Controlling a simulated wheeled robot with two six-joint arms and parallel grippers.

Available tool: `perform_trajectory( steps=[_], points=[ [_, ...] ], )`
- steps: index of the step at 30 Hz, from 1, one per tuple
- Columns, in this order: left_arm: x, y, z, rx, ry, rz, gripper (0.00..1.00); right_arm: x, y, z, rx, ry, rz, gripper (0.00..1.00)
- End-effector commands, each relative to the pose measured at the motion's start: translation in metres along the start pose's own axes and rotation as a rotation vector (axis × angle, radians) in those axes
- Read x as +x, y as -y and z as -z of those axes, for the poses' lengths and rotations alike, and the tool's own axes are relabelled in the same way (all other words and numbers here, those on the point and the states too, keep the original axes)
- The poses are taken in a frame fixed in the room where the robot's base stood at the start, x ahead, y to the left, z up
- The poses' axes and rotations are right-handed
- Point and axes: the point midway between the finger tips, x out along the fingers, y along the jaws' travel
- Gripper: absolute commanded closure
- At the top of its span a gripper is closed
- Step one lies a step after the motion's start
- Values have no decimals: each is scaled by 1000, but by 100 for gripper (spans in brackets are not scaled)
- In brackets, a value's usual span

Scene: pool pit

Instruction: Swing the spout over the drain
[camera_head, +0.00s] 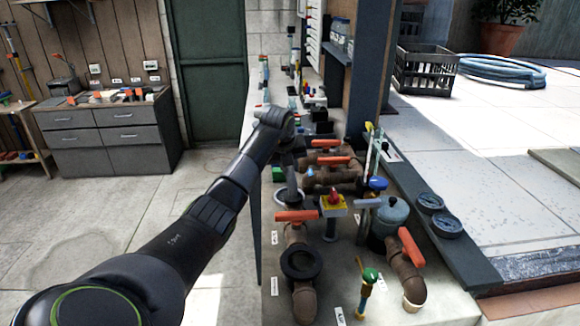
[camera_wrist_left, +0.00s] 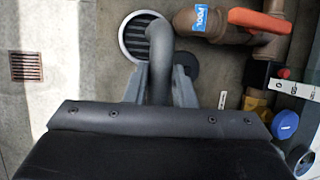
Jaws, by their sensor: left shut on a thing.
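A grey, bent spout (camera_wrist_left: 160,62) runs up the middle of the left wrist view between the fingers of my left gripper (camera_wrist_left: 160,85). My gripper is shut on it. A round, slatted drain with a pale rim (camera_wrist_left: 129,42) lies beyond the fingers. The spout's bend overlaps the right part of the drain in this view; its mouth is hidden, so I cannot tell exactly where it points. In the head view my left gripper (camera_head: 287,160) is at the far part of the pipe bench, largely hidden by my wrist. My right gripper does not show.
Brown pipes with orange handles (camera_head: 333,160) stand close to the right of my gripper. A pipe labelled POOL (camera_wrist_left: 203,20) is beside the drain. A blue cap (camera_head: 377,184) and a grey canister (camera_head: 390,214) stand nearer. The floor at left is open.

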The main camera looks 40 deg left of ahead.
Motion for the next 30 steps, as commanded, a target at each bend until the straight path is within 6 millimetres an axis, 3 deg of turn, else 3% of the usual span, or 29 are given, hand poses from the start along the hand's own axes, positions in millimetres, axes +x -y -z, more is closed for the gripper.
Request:
perform_trajectory(
  steps=[4, 5, 9, 22, 26, 30],
  points=[
    [-1, -1, -2, -3, 5, -1, 100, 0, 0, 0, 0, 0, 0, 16],
    [-1, -1, -2, -3, 5, -1, 75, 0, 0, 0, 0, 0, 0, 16],
    [-1, -1, -1, -2, 4, -1, 56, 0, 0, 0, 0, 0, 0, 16],
    [-9, 0, -1, -1, 3, 1, 55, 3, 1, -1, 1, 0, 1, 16],
    [-29, -1, -1, 1, 6, 1, 55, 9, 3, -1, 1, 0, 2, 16],
    [-63, -1, -1, 1, 9, 2, 55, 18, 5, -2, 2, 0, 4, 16]
  ],
)
